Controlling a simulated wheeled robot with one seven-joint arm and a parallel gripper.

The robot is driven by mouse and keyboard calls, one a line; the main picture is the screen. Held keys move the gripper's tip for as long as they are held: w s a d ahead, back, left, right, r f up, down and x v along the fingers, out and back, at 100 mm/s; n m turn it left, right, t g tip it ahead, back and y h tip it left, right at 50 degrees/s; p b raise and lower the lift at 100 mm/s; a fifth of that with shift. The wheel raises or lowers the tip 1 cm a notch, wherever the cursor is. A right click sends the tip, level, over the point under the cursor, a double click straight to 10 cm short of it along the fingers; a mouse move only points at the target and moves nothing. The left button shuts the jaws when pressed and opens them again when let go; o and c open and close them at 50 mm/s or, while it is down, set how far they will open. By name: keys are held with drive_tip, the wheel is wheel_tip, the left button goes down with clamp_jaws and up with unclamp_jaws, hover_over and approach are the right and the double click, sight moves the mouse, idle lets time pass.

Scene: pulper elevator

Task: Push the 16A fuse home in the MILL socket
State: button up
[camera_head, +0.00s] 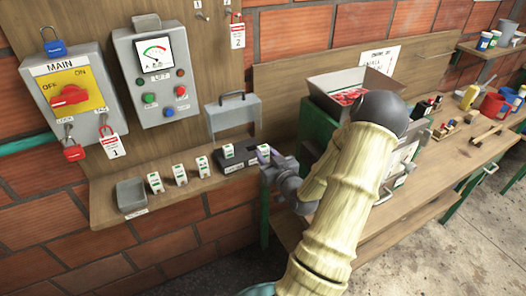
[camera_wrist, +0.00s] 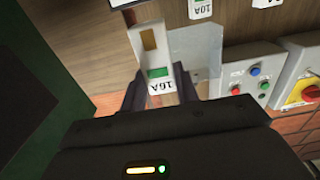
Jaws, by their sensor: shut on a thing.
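My gripper (camera_head: 268,160) is at the right end of the dark fuse socket block (camera_head: 236,164) on the wooden shelf. It is shut on the 16A fuse (camera_wrist: 158,72), a white body with a green band and a 16A label. In the head view the fuse's pale top (camera_head: 263,152) shows at my fingers. Another white fuse (camera_head: 228,151) stands in the block to its left. A 10A label on a white fuse (camera_wrist: 200,10) shows in the wrist view. The MILL name is not readable, and the fuse's lower end and its depth in the socket are hidden.
Several loose fuses (camera_head: 179,174) stand left of the block, beside a grey tray (camera_head: 131,195). A raised grey cover (camera_head: 233,115) is behind the block. The MAIN switch box (camera_head: 68,90) and meter box (camera_head: 155,72) hang at left. A cluttered bench (camera_head: 440,160) lies right.

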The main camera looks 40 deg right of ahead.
drive_tip(key=shift+d+r, duration=0.15)
drive_tip(key=shift+d, duration=0.1)
drive_tip(key=shift+s, duration=0.45)
drive_tip(key=shift+b+x, duration=0.4)
drive_tip(key=shift+x, duration=1.25)
drive_tip(key=shift+f+b+x, duration=0.2)
drive_tip(key=shift+b+x, duration=0.3)
drive_tip(key=shift+x, duration=1.5)
drive_tip(key=shift+f+b+x, duration=0.2)
drive_tip(key=shift+b+x, duration=0.3)
drive_tip(key=shift+x, duration=1.55)
drive_tip(key=shift+w+d, duration=0.15)
drive_tip(key=shift+w, duration=0.1)
drive_tip(key=shift+d, duration=0.15)
